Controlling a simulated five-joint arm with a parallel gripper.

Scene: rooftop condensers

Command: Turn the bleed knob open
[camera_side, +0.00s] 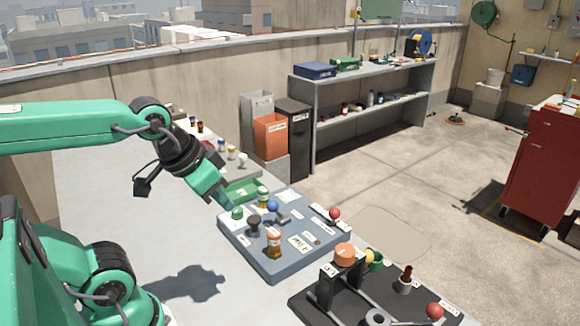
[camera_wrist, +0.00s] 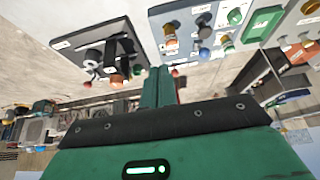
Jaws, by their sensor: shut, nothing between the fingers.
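A blue-grey panel (camera_side: 250,252) on the bench carries several controls: a green knob (camera_side: 238,213), a black knob (camera_side: 254,222), a blue knob (camera_side: 272,206), an orange knob (camera_side: 274,243) and a red-balled lever (camera_side: 334,213). Its labels are too small to read, so I cannot tell which control is the bleed knob. In the wrist view the panel's orange knob (camera_wrist: 170,45) and black knob (camera_wrist: 203,22) lie above my fingers. My gripper (camera_side: 220,198) is shut and empty, above and left of the panel, apart from every knob. Its fingers (camera_wrist: 158,82) show together in the wrist view.
A dark panel (camera_side: 300,305) with an orange knob (camera_side: 345,252) and a red ball lever (camera_side: 435,311) stands in front, right. A green tray (camera_side: 242,189) and small bottles lie behind. Bins (camera_side: 270,135) and a shelf (camera_side: 365,80) stand farther back. The bench left of the panel is clear.

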